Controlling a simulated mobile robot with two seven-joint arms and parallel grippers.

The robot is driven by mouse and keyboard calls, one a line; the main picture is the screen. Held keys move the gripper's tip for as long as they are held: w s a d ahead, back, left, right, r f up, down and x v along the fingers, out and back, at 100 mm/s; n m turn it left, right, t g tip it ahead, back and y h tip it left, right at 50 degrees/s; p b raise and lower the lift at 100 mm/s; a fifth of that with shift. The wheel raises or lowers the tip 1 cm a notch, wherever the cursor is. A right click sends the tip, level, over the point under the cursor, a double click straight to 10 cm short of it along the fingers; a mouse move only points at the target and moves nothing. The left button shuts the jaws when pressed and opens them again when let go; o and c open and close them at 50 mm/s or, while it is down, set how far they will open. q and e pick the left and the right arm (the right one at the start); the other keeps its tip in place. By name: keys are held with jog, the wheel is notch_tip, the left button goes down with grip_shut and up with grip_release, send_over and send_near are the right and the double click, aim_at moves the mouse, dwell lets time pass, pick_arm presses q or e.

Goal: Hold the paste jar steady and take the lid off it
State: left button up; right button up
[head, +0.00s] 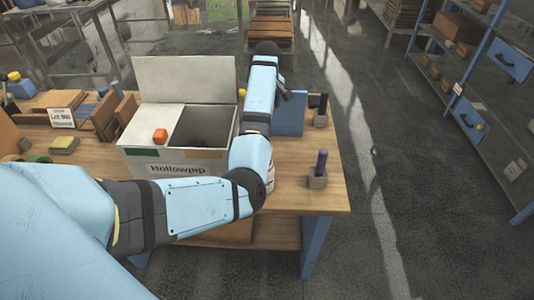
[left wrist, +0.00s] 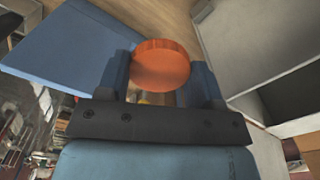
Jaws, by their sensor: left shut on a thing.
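An orange round lid (left wrist: 160,65) shows between the two fingers of my left gripper (left wrist: 163,76) in the left wrist view. The gripper is shut on the paste jar, one finger at each side of the lid. The jar body is mostly hidden below the lid. In the head view my left arm reaches across the bench and its forearm hides the gripper's hold. A white and red thing (head: 270,176) shows partly beside my arm; I cannot tell whether it is the jar. My right gripper is in neither view.
A white bin labelled Hollowpip (head: 178,168) stands left of my forearm, with an orange piece (head: 160,135) on it. A blue panel (head: 289,117) stands to the right. Holders with a purple-topped item (head: 321,163) and a dark item (head: 322,105) stand near the bench's right edge.

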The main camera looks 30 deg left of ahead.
pick_arm(q)
notch_tip(320, 180, down, 16)
jog(key=shift+s+r, duration=0.1)
jog(key=shift+f, duration=2.35)
jog(key=shift+f+b, duration=0.15)
jog(key=shift+b, duration=0.15)
jog(key=o, duration=1)
jog(key=shift+r, duration=0.65)
notch_tip(320, 180, up, 11)
jog(key=shift+d+r+p, duration=0.1)
jog(key=shift+p, duration=0.3)
